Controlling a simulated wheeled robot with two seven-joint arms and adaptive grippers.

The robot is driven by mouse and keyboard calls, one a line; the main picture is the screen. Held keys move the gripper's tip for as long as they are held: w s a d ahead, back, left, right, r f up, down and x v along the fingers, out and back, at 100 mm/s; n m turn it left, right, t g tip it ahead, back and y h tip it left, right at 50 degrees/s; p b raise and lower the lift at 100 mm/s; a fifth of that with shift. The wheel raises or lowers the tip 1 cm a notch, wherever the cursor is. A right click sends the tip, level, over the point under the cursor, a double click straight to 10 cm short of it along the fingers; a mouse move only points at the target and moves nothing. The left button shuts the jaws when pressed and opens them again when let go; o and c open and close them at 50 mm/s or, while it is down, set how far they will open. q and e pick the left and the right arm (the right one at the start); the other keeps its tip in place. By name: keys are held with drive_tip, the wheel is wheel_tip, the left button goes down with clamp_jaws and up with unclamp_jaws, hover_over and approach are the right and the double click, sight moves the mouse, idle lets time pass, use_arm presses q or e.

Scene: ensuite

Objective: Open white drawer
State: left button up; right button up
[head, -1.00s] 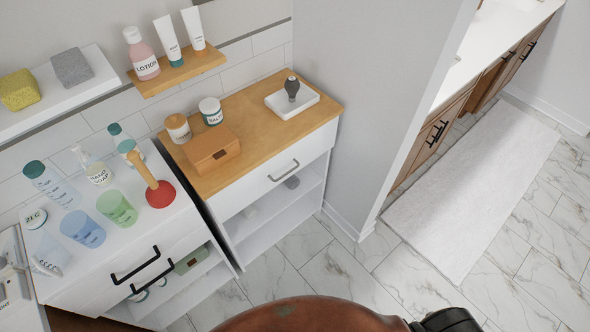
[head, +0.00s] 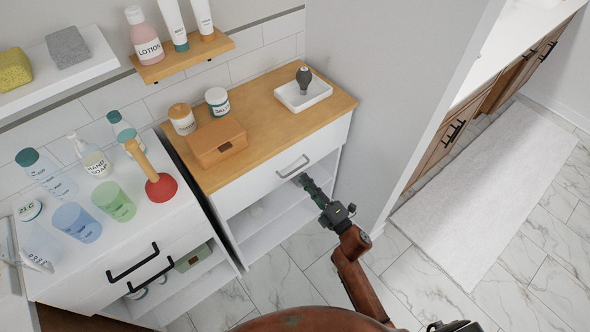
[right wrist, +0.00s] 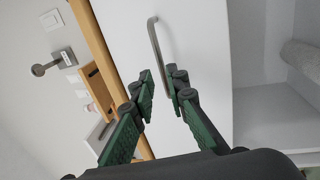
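A white drawer (head: 275,165) with a grey metal bar handle (head: 292,166) sits under the wooden top of the middle cabinet. It looks shut, its front flush with the cabinet. My right gripper (head: 299,179) is just below and in front of the handle in the head view. The handle (right wrist: 157,46) is ahead of the fingertips, near the gap, apparently not gripped. The white drawer front (right wrist: 190,50) fills the middle there. My left gripper is not in view.
The wooden top (head: 255,115) carries a brown box (head: 217,142), jars and a white tray (head: 303,97). Left is another white cabinet (head: 100,245) with black handles, bottles and a plunger (head: 158,185). A grey wall (head: 395,110) stands right of the drawer. Open shelves lie below it.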

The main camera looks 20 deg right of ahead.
sight(296, 169)
drive_tip(key=x, duration=0.6)
drive_tip(key=shift+w+f+b, duration=0.15)
drive_tip(key=shift+b, duration=0.25)
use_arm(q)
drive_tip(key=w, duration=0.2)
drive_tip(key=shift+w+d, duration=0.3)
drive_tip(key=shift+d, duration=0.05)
use_arm(e)
drive_tip(key=shift+c, duration=0.7)
clamp_jaws()
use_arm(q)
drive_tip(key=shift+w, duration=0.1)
